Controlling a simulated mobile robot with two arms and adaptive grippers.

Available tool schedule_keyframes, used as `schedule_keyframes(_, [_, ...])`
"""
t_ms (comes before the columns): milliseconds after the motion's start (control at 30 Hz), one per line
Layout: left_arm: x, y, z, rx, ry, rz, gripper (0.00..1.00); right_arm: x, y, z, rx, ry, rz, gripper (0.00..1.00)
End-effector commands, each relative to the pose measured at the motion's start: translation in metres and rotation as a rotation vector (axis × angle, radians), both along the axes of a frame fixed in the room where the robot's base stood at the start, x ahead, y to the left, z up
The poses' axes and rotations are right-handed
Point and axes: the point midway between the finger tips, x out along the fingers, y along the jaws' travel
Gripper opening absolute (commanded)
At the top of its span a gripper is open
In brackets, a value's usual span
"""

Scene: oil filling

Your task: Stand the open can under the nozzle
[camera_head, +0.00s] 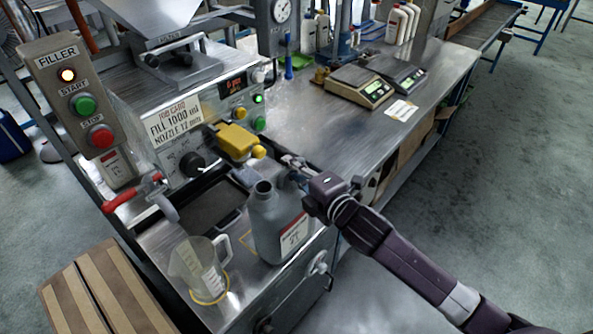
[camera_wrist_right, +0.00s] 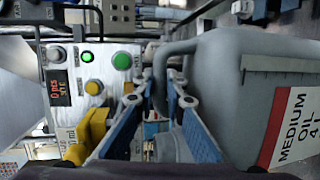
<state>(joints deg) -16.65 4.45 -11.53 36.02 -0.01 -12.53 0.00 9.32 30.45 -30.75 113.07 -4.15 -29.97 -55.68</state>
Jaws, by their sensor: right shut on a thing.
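The grey oil can (camera_head: 278,228) stands upright on the metal bench in front of the filler, its neck open with no cap. Its red-and-white label shows in the right wrist view, where the can (camera_wrist_right: 220,75) fills the right side. My right gripper (camera_head: 293,175) reaches in from the right and is shut on the can's handle. In the wrist view its fingers (camera_wrist_right: 165,88) lie on either side of the handle. The yellow block (camera_head: 237,142) on the filler is behind the can; I cannot tell whether it carries the nozzle. My left gripper is not in view.
A clear measuring jug (camera_head: 198,268) stands in a yellow ring left of the can. A red-handled valve with a grey spout (camera_head: 163,205) is behind it. A dark tray (camera_head: 212,203) lies left of the can's neck. Scales (camera_head: 360,86) stand at the back right.

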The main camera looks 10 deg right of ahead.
Motion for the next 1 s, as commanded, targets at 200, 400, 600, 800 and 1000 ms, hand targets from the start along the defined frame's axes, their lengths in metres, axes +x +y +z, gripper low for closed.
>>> schedule_keyframes(200, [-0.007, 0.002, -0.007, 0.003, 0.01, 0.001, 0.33, 0.015, 0.012, 0.002, 0.001, -0.005, 0.001, 0.0])
schedule_keyframes(400, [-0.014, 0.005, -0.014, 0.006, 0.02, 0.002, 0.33, 0.028, 0.021, 0.002, 0.001, -0.006, 0.001, 0.0])
schedule_keyframes(600, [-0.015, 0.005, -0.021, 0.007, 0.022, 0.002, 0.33, 0.041, 0.03, 0.001, 0.002, -0.005, 0.001, 0.0])
schedule_keyframes(800, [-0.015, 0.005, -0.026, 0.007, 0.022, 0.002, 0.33, 0.051, 0.038, 0.001, 0.001, -0.004, 0.002, 0.0])
schedule_keyframes(1000, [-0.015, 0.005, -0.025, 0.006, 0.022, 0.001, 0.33, 0.055, 0.041, 0.001, 0.0, -0.002, 0.001, 0.0])
